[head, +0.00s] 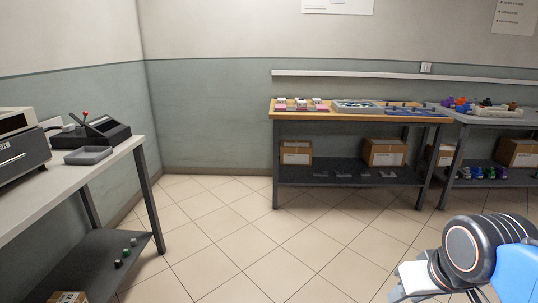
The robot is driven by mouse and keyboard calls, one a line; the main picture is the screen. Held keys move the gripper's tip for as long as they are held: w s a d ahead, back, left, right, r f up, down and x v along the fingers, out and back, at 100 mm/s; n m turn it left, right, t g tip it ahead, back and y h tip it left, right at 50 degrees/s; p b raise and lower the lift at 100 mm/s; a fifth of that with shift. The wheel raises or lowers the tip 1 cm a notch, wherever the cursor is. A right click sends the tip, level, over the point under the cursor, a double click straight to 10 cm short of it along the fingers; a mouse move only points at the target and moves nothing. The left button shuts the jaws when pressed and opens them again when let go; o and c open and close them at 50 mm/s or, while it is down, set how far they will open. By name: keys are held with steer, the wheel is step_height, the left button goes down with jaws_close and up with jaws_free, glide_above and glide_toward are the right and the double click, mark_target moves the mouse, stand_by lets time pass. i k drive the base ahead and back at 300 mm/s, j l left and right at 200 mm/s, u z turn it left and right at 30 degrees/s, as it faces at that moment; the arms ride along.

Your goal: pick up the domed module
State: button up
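I cannot single out a domed module at this distance. Small pink-and-white blocks (300,104) stand at the left of the wooden-topped bench (300,115). A light grey tray (357,107) sits to their right, its contents too small to tell. Small purple, orange and blue pieces (462,104) stand on the grey bench at the far right. Part of my own arm shows at the lower right, well in front of the benches. My gripper's fingers do not show.
Cardboard boxes (384,152) sit on the lower shelf of the wooden-topped bench. The tiled floor (235,225) between is clear.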

mark_target(301, 103)
steer(key=i, duration=1.7)
